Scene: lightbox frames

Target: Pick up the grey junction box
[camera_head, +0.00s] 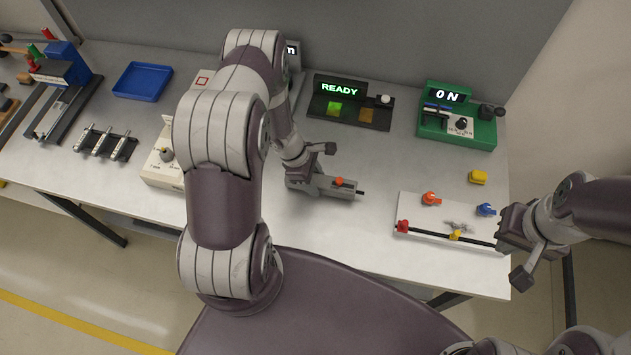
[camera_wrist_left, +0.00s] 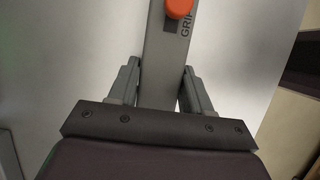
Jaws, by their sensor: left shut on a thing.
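My left gripper (camera_head: 322,182) is low over the middle of the table. It is shut on a long grey piece with an orange knob (camera_head: 338,182), which points right. In the left wrist view, the grey piece (camera_wrist_left: 160,65) runs up between the two fingers of the left gripper (camera_wrist_left: 160,88). It bears the letters "GRIP" beside its orange knob. I cannot tell whether this piece is the grey junction box, and I make out no other clear grey box. My right gripper (camera_head: 512,258) hangs at the table's right edge, beside a white board; its opening is unclear.
The white board (camera_head: 415,210) carries red, blue and yellow parts and a dark rod. A dark panel reading "READY" (camera_head: 350,100) and a green device reading "ON" (camera_head: 455,120) stand behind. A yellow block (camera_head: 478,177) lies right. A blue tray (camera_head: 142,82) is at left.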

